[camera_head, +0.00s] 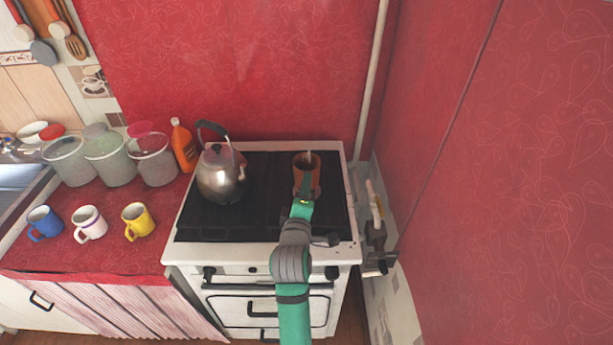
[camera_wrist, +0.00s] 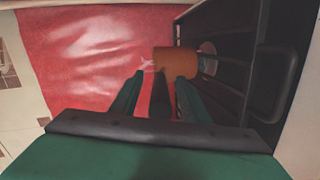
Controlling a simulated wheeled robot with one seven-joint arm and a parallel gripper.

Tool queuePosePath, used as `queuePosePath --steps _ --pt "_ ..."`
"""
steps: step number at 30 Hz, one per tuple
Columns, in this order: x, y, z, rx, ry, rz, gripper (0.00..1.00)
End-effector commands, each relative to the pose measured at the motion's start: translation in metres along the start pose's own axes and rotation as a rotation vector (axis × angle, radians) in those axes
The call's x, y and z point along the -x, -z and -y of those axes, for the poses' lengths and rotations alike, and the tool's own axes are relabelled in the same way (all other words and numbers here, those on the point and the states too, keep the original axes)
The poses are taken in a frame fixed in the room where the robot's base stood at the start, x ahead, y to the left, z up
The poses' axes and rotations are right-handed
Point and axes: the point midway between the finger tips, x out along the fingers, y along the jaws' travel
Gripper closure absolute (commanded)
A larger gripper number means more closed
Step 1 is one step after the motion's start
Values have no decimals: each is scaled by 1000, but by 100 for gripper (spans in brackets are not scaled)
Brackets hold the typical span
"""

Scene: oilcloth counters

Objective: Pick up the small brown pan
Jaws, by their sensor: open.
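The small brown pan (camera_head: 313,164) stands on the right rear part of the black stove top. In the wrist view the pan (camera_wrist: 176,61) shows as an orange-brown round wall just past the fingertips. My gripper (camera_head: 304,187) is at the pan's near side. In the wrist view my gripper (camera_wrist: 160,82) is open, with one green finger on each side of a dark bar that looks like the pan's handle. Whether either finger touches it, I cannot tell. My gripper hides part of the pan's near side in the head view.
A steel kettle (camera_head: 220,176) stands on the stove (camera_head: 262,228) left of the pan. Three mugs, several jars (camera_head: 110,160) and an orange bottle (camera_head: 182,146) are on the red counter further left.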

Motion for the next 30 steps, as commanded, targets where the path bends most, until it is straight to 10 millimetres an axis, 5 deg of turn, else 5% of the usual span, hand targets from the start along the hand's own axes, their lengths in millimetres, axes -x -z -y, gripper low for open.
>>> queuePosePath --steps 2,7,30 --pt "0 0 0 0 0 0 58" --pt "0 0 0 0 0 0 99" --pt "3 5 -14 -1 -6 -4 100"
